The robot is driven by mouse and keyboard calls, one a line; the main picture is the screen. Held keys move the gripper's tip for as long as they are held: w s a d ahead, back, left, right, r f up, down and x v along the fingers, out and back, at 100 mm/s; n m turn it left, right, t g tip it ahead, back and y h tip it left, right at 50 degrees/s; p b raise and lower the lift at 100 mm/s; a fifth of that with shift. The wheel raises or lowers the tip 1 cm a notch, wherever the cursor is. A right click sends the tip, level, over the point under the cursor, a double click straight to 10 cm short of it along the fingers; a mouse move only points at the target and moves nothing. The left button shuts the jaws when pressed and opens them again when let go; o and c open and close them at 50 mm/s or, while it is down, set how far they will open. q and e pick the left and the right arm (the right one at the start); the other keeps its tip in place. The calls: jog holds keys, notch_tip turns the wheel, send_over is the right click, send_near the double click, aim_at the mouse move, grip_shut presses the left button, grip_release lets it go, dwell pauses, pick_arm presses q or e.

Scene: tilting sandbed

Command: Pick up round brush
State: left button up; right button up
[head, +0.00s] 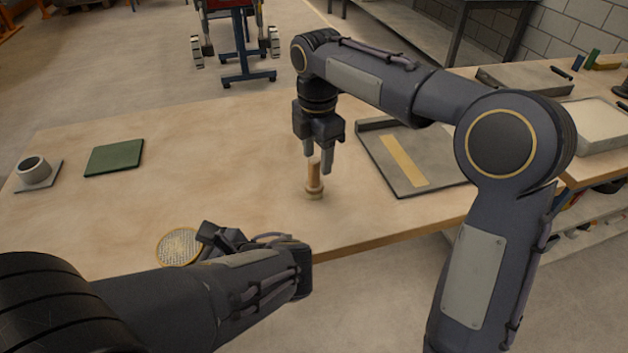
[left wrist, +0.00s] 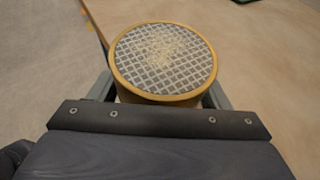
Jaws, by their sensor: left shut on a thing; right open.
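The round brush (head: 314,178), with a wooden handle and a wider base, stands upright on the table. My right gripper (head: 319,164) points down over it, with its open fingers around or just beside the handle top; I cannot tell whether they touch it. My left gripper (head: 205,243) is shut on a round sieve (head: 179,247) with a gold rim and a mesh. The sieve also shows in the left wrist view (left wrist: 165,62), between the fingers, with some pale grains on the mesh.
The wooden table (head: 225,140) has clear room left of the brush. A green mat (head: 114,157) and a grey cup (head: 34,170) lie far left. A grey tray (head: 405,178) with a yellowish strip is close right of the brush. A sand-filled tray (head: 597,122) stands far right.

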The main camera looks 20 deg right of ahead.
aim_at(314, 174)
jog(key=shift+a+f, duration=0.15)
jog(key=shift+f, duration=1.25)
jog(key=shift+a+f, duration=0.15)
jog(key=shift+f, duration=1.2)
jog(key=shift+c, duration=0.4)
grip_shut()
